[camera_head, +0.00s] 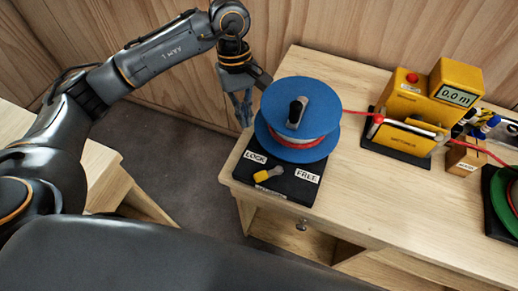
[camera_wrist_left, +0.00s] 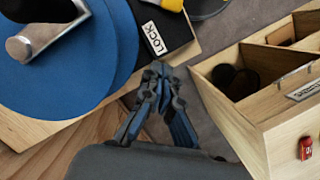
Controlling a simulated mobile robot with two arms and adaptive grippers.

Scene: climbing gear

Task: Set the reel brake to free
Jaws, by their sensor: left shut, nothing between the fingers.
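The reel (camera_head: 298,105) is blue with pale and red line on it and stands on a black base (camera_head: 295,188) at the near left of the bench. The brake lever (camera_head: 262,176) lies on the base's front, its yellow end pointing left, nearer the LOCK label (camera_head: 256,157) than the FREE label (camera_head: 307,176). My left gripper (camera_head: 243,118) is shut and empty, left of the reel and apart from the lever. The left wrist view shows its closed fingertips (camera_wrist_left: 160,72) just beside the LOCK label (camera_wrist_left: 153,38); only a bit of yellow lever (camera_wrist_left: 170,5) shows there.
A red line runs right from the reel to a yellow meter (camera_head: 412,110) reading 0.0 m. A small wooden block (camera_head: 463,158) and a green reel (camera_head: 502,195) stand farther right. In the left wrist view a wooden compartment box (camera_wrist_left: 240,120) is at right.

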